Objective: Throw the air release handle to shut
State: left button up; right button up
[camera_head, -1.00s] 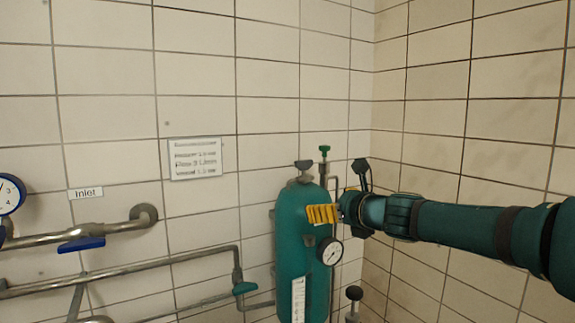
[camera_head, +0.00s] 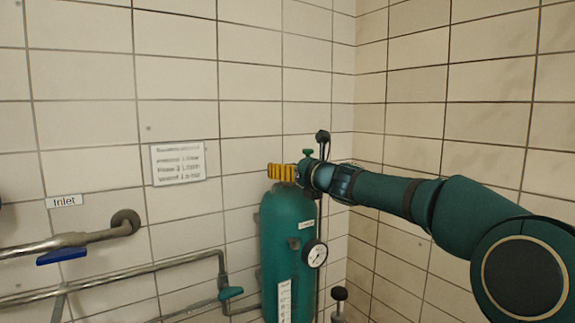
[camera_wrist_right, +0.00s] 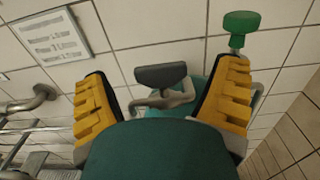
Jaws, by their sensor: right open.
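A teal pressure tank (camera_head: 288,240) stands against the tiled wall. My right gripper (camera_head: 281,173) has yellow finger pads and is at the top of the tank. In the right wrist view, a dark grey lever handle (camera_wrist_right: 160,75) on a metal valve body lies between the two open fingers, with gaps on both sides. In the head view that lever is hidden behind the gripper. A green handle (camera_head: 308,154) on a stem stands just beyond the gripper; it also shows beside the right finger in the wrist view (camera_wrist_right: 241,22). No readable label shows which is the air release. My left gripper is out of view.
A gauge (camera_head: 315,253) and a black knob (camera_head: 339,293) are at the tank's right side. Grey pipes with a blue handle (camera_head: 62,256) and a teal handle (camera_head: 231,293) run along the wall at left. A sign (camera_head: 178,162) hangs above. The right wall is bare.

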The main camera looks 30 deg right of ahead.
jog(key=shift+w+a, duration=0.1)
jog(key=shift+w, duration=0.75)
